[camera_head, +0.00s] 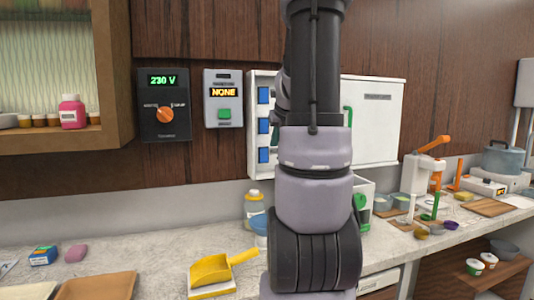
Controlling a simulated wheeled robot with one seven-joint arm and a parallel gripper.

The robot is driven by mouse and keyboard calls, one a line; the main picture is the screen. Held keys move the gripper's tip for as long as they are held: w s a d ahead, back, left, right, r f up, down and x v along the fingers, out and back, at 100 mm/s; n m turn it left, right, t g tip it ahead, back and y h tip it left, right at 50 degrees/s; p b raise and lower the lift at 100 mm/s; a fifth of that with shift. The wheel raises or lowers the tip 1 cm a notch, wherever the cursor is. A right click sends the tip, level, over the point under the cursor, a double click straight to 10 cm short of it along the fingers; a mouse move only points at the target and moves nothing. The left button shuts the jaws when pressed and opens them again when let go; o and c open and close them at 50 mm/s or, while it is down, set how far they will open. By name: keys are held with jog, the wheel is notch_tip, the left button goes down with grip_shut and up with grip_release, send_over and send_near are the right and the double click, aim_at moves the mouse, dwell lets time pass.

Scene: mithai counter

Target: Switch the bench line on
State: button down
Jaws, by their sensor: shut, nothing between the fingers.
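A white panel (254,80) on the wooden wall carries a column of blue switches (263,126); my arm hides its right part. A white door or cover (385,130) with a green handle (348,118) shows right of my arm. Left of the panel is a grey box (223,75) with an amber display reading "NONE" and a green button (224,114). Further left is a black unit (176,87) with a green "230 V" display and an orange knob (165,114). My gripper is not visible; only my arm links show. Switch labels are too small to read.
The counter (140,255) below holds a yellow scoop (212,270), a bottle (253,207) and brown trays (98,287). A white press with an orange lever (432,145) and a pot (504,158) stand at right. A wooden shelf frame (118,70) juts out at left.

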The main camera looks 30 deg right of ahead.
aim_at(264, 159)
jog(key=x, duration=0.4)
jog(key=w+r+x, duration=0.1)
jog(key=x, duration=0.7)
jog(key=shift+w+d+r, duration=0.15)
jog(key=shift+w+d, duration=0.15)
jog(key=shift+w, duration=0.05)
jog(key=shift+w+d, duration=0.1)
jog(key=shift+w, duration=0.25)
jog(key=shift+w, duration=0.3)
jog(key=shift+r, duration=0.65)
